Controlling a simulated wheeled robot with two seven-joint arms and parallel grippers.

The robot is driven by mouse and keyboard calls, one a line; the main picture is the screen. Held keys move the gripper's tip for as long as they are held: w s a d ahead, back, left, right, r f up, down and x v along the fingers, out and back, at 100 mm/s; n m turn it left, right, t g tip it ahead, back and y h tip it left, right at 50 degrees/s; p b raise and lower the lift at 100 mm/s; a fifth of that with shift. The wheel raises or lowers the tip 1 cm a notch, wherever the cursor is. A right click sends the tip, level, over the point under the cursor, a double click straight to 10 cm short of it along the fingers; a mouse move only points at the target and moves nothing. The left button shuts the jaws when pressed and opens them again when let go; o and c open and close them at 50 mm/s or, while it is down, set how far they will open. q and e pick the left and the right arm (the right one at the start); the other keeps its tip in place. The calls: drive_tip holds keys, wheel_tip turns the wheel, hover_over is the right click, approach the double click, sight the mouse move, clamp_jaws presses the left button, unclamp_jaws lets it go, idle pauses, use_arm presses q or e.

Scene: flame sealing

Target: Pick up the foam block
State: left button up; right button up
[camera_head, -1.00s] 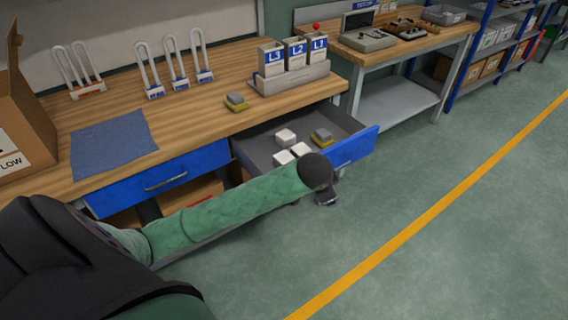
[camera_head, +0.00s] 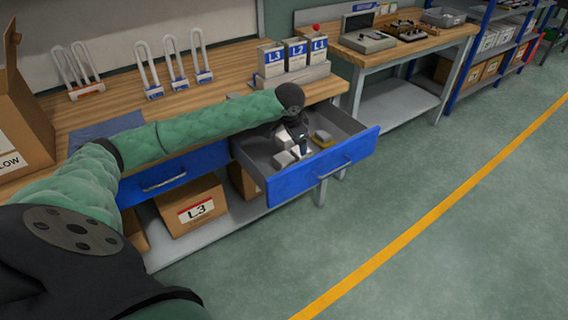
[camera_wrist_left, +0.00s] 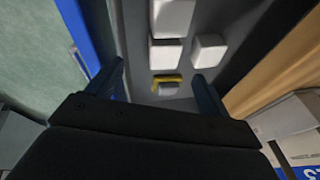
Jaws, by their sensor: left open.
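The open drawer (camera_head: 290,184) holds white blocks and a yellow-and-grey block (camera_head: 321,138); which of them is the foam block is not marked. In the left wrist view, a white block (camera_wrist_left: 173,18) lies farthest, with two more white blocks, one on the left (camera_wrist_left: 165,54) and one on the right (camera_wrist_left: 208,51). The yellow-and-grey block (camera_wrist_left: 168,86) lies nearest, between my open, empty fingers as seen there. My left gripper (camera_head: 302,146) points down over the drawer and hides part of its contents. Whether it touches anything is unclear. My right gripper is not in view.
The wooden bench (camera_head: 330,91) carries labelled bins (camera_head: 296,56) behind the drawer and padlock-like shackles (camera_head: 149,70) along the back. A blue cloth (camera_head: 92,133) is partly hidden by my arm. A closed blue drawer (camera_head: 165,178) is to the left. The floor in front is clear.

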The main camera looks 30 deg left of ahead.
use_arm(q)
drive_tip(key=n+g+h, duration=0.1)
drive_tip(key=n+g, duration=0.1)
hover_over(284, 157)
drive_tip(key=f, duration=0.2)
drive_tip(key=shift+s+a+f, duration=0.35)
drive_tip(key=shift+s, duration=0.05)
drive_tip(key=shift+a+f, duration=0.1)
drive_tip(key=shift+f, duration=0.1)
wheel_tip(284, 157, down, 2)
drive_tip(key=shift+w+f+g, duration=0.1)
drive_tip(key=shift+g, duration=0.2)
drive_tip(key=f, duration=0.3)
drive_tip(key=f+p, duration=0.1)
drive_tip(key=shift+w+d+f, duration=0.15)
drive_tip(key=shift+w+d, duration=0.1)
drive_tip(key=shift+d, duration=0.15)
drive_tip(key=shift+f, duration=0.5)
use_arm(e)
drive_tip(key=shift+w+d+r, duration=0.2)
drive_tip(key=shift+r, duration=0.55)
use_arm(q)
drive_tip(key=shift+c, duration=0.4)
drive_tip(key=shift+r, duration=0.1)
drive_tip(key=c, duration=1)
